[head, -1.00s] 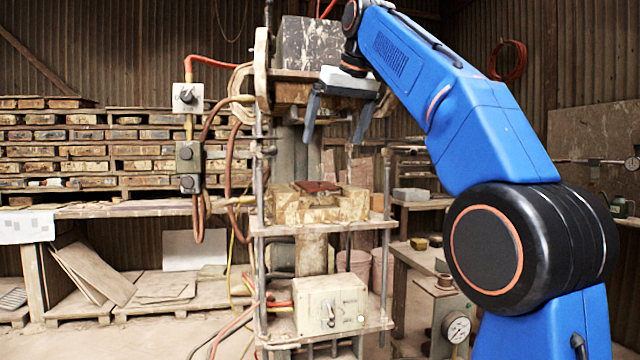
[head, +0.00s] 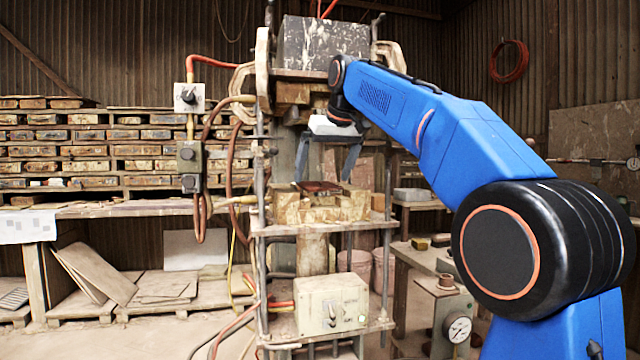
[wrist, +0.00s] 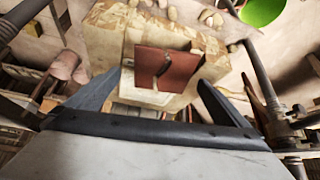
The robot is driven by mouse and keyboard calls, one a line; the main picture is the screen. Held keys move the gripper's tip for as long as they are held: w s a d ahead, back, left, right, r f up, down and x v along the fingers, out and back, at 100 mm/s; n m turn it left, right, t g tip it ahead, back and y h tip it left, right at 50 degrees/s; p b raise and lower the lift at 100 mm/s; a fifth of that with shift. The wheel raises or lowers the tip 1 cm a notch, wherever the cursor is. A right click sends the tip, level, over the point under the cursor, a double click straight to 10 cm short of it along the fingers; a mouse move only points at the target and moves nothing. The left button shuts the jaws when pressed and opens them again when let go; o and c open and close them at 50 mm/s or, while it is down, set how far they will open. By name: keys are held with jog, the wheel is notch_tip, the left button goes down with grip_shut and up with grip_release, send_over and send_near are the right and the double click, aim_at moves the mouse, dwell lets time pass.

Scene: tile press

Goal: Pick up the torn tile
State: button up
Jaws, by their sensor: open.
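The torn tile (wrist: 168,68) is reddish brown, with a dark jagged gap across it in the wrist view. It lies on the pale, worn press block (wrist: 112,38). In the head view the tile (head: 318,186) shows as a thin dark slab on top of the block (head: 322,208). My gripper (head: 322,180) points down just above the tile, its fingers spread to either side. I cannot tell whether a fingertip touches the block.
Press posts and a hose (head: 231,185) stand close on the left. The heavy upper press block (head: 322,45) hangs above my gripper. A control box (head: 330,303) sits on the shelf below. A bench with a gauge (head: 457,328) stands at right.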

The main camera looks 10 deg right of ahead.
jog(key=shift+x, duration=1)
jog(key=c, duration=1.3)
jog(key=shift+c, duration=0.2)
